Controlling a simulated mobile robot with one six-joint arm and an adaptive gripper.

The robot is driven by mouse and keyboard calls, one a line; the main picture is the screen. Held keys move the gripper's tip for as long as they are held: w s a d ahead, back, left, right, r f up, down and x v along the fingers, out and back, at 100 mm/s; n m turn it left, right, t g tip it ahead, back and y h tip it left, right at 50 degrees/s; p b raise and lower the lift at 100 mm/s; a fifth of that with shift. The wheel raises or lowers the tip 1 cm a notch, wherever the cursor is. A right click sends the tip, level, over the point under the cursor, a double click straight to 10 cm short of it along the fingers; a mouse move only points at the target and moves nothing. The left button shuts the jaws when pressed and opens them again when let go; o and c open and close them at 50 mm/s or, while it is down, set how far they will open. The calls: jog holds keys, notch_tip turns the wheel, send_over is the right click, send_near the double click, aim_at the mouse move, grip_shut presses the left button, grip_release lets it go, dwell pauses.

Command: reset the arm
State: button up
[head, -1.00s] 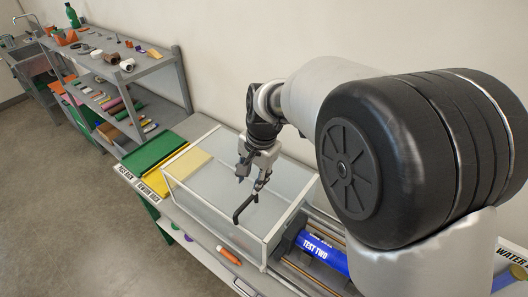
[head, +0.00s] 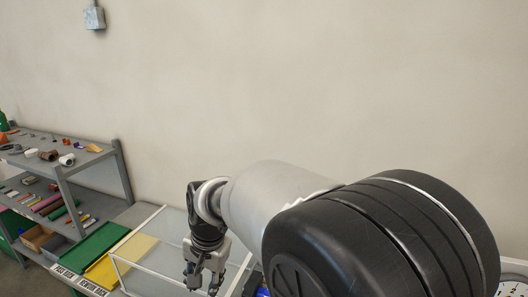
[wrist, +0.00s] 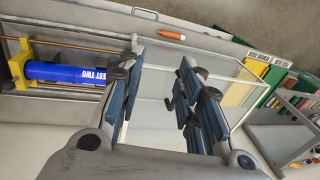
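My gripper (head: 201,284) hangs at the bottom of the head view, over the clear-walled box (head: 138,232). In the wrist view its two blue-padded fingers (wrist: 161,62) are spread apart, with nothing held between them. A black bent piece (wrist: 181,88) shows beyond the right finger, partly hidden by it, in the area of the clear box. The lower part of the box is cut off in the head view.
A blue cylinder marked TEST TWO (wrist: 65,73) lies beside the box in a yellow clamp (wrist: 20,70). An orange marker (wrist: 171,36) lies near the cart edge. Green (head: 92,245) and yellow (head: 104,270) panels lie left of the box. A grey shelf (head: 66,188) stands further left.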

jog(key=s+d+f+n+t+b, duration=0.1)
jog(key=s+d+b, duration=0.25)
jog(key=d, duration=0.45)
jog(key=s+d+n+t+b, duration=0.1)
jog(key=s+d+b, duration=0.3)
jog(key=d, duration=0.5)
jog(key=s+d+f+n+t+h+b, duration=0.1)
jog(key=s+d+f+h+b, duration=0.1)
jog(key=s+d+f+b, duration=0.7)
jog(key=s+d, duration=0.2)
jog(key=s, duration=0.1)
jog(key=shift+n+b, duration=0.3)
jog(key=shift+b, duration=0.05)
jog(key=shift+f, duration=0.1)
